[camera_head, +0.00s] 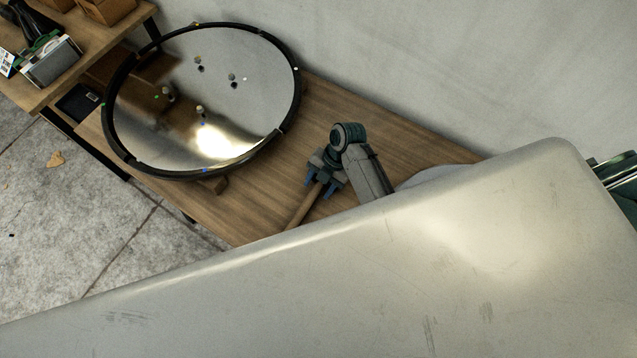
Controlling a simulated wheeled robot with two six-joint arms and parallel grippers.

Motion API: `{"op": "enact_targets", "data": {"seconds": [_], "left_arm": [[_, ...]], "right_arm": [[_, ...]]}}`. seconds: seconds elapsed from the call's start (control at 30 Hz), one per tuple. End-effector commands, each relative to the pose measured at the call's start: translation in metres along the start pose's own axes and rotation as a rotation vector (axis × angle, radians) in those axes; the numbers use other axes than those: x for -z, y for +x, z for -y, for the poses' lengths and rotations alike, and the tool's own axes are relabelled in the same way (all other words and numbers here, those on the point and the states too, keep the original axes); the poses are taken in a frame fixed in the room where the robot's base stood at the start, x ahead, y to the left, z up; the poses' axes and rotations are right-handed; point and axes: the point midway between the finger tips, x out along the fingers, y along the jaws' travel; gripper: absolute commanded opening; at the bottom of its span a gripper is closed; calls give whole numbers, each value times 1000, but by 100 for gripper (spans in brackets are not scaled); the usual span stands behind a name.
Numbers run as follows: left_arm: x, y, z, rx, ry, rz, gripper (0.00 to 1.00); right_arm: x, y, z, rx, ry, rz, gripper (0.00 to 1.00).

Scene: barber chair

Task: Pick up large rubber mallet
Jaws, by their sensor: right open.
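My right gripper (321,184) is over the wooden table, with its blue-tipped fingers apart and pointing down. A light wooden handle (303,206), which looks like the mallet's, runs from below the gripper toward the lower left. Its upper end reaches the space around the fingers, and its lower end goes out of sight behind a large pale surface. The mallet's head cannot be made out. I cannot tell whether the fingers touch the handle. My left gripper is not in view.
The large pale scuffed surface (330,285) blocks the lower part of the view. A round black-rimmed mirror (124,157) rests on the wooden table (345,105). A shelf (38,94) with boxes stands at the upper left. A pale wall (440,70) is behind.

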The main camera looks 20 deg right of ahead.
Motion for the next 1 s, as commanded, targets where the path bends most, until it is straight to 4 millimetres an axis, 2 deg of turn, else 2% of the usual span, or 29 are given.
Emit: {"op": "enact_targets", "data": {"seconds": [0.03,0.2,0.47,0.57,0.73,1.0], "left_arm": [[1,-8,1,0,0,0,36],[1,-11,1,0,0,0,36],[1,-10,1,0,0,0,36],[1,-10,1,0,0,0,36],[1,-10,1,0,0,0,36],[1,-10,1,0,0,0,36]], "right_arm": [[1,3,-1,2,1,-2,50],[0,23,0,0,0,-1,50],[-1,27,0,-1,0,2,50],[-1,27,0,-1,0,2,34],[-1,27,0,-1,0,1,0],[-1,26,-1,-2,0,2,0]]}}
